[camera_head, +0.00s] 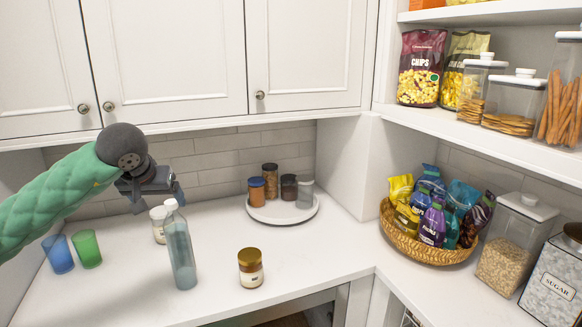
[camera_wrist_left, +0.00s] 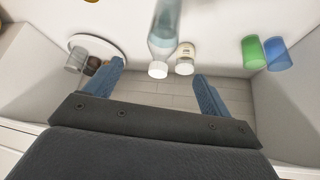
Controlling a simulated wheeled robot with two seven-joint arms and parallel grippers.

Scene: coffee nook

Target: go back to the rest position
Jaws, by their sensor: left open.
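My left gripper (camera_head: 158,204) is in the air over the left part of the counter, near the tiled wall. Its blue fingers are apart, and nothing is between them. In the left wrist view the open fingers (camera_wrist_left: 159,70) show the bottle and a jar beyond them. The tall clear bottle (camera_head: 181,250) stands upright on the counter just below and to the right of the gripper, apart from it. A white-lidded jar (camera_head: 157,227) stands behind the bottle, partly hidden by it. My right gripper is not in view.
Blue (camera_head: 58,254) and green (camera_head: 87,249) cups stand at the left. A gold-lidded jar (camera_head: 251,270) stands right of the bottle. A round tray (camera_head: 284,216) holds several jars. A snack basket (camera_head: 427,252) is at the right. Cabinets (camera_head: 175,60) hang above. The front counter is mostly clear.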

